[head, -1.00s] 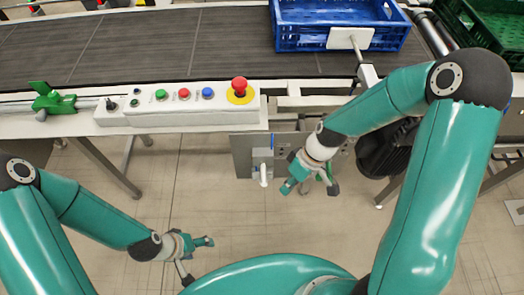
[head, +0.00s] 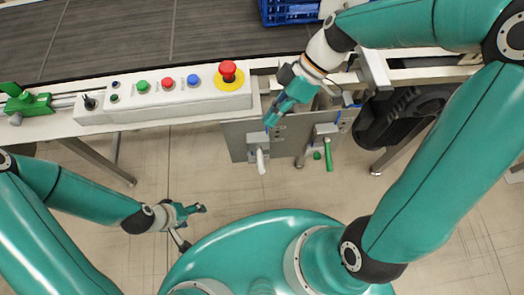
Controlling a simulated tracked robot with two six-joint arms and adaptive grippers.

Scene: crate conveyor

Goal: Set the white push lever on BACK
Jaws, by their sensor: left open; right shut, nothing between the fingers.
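The white push lever (head: 261,163) sticks out from a bracket on the grey metal panel (head: 235,140) below the conveyor's front edge. Its handle points down in the head view, and I cannot read any position marking. My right gripper (head: 271,121) is shut and empty. Its fingertips show just above the white lever's bracket in the picture, and I cannot tell whether they touch anything. My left gripper (head: 194,229) is open and empty, low over the floor and well apart from the lever.
A green-handled lever (head: 329,156) is on the same panel to the right. A control box (head: 150,105) with buttons and a red emergency stop (head: 229,70) stands on the ledge above. A blue crate (head: 290,10) is on the belt (head: 180,30). A dark motor is at right.

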